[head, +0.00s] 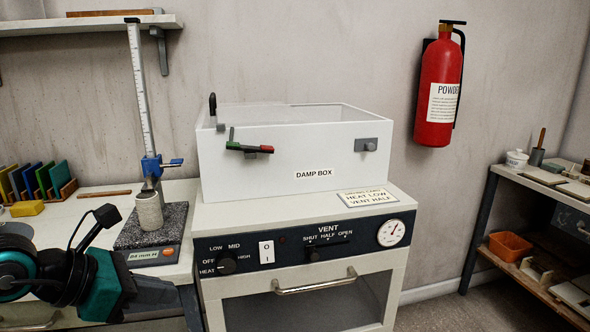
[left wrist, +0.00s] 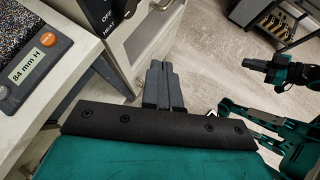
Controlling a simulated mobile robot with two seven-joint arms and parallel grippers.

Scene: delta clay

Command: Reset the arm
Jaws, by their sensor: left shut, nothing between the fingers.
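My left gripper (head: 165,289) reaches in from the lower left of the head view, low in front of the bench and left of the oven. Its teal and black hand shows clearly there, and its dark fingers are harder to make out. In the left wrist view its two grey fingers (left wrist: 162,84) lie together, shut and empty, close to the oven front. A teal and black arm part of mine (left wrist: 280,75) shows at the right of that view.
The oven (head: 300,225) carries a white damp box (head: 265,170). Left of it, a height gauge (head: 140,100) stands on a bench with a clay cylinder (head: 149,210). A shelf unit (head: 490,215) stands at the right. Floor (left wrist: 225,75) shows beyond the fingers.

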